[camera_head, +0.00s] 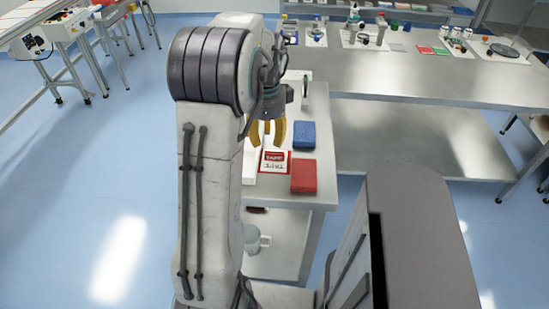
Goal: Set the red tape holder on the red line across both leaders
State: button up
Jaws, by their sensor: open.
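A red block (303,176), which may be the red tape holder, lies near the front right corner of the small side table. A blue block (304,135) lies behind it. A red and white card (275,162) with printed text lies just left of the red block. My gripper (267,135) has yellow fingers spread apart, with nothing seen between them. It points down above the table, behind the card and left of the blue block. I cannot make out the red line or the two leaders; my arm covers much of the table's left side.
The small table (315,198) has a lower shelf holding a light mug (256,240). A long grey bench (430,90) stands behind to the right, with small items along its back. A conveyor-like frame (60,35) stands at the far left. Blue floor is open on the left.

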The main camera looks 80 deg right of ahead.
aim_at(274, 154)
jog(key=shift+s+d+f+m, duration=0.2)
jog(key=shift+s+f+m, duration=0.2)
jog(key=shift+s+f, duration=0.25)
jog(key=shift+s+d+f, duration=0.1)
jog(key=shift+f, duration=1.55)
jog(key=shift+s+d+f, duration=0.1)
jog(key=shift+f, duration=1.5)
grip_shut()
